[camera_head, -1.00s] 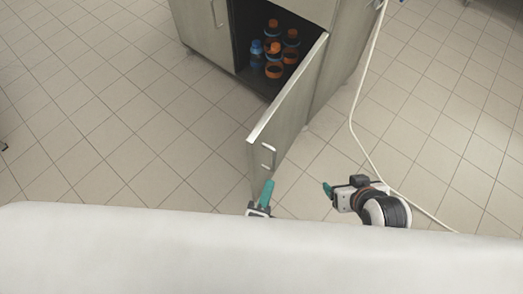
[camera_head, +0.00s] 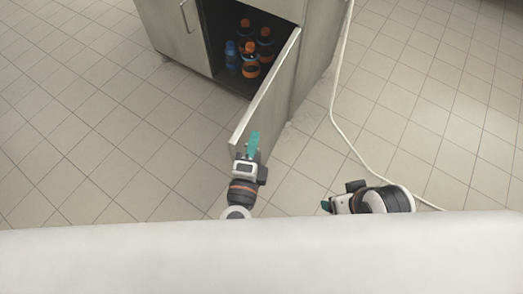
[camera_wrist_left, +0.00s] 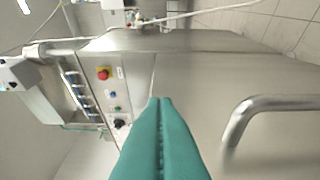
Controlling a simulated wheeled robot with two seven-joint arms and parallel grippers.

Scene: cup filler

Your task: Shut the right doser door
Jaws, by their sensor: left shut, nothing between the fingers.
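The right doser door (camera_head: 272,98) stands wide open, swung out from the grey cabinet toward me. My left gripper (camera_head: 253,145) has its teal fingers shut and empty, and overlaps the lower free end of the door in the head view. I cannot tell whether it touches the door. In the left wrist view the shut fingers (camera_wrist_left: 161,130) point along a metal panel, with a bar handle (camera_wrist_left: 262,108) to their right. The door handle is hidden in the head view. My right gripper (camera_head: 326,205) is lower right, apart from the door, its jaws too small to judge.
Several bottles with orange or blue caps (camera_head: 249,48) stand inside the open cabinet. The left cabinet door (camera_head: 176,30) is shut. A pale cable (camera_head: 337,122) runs down the floor at right. A red button (camera_wrist_left: 104,73) shows on a panel. The tiled floor at left is clear.

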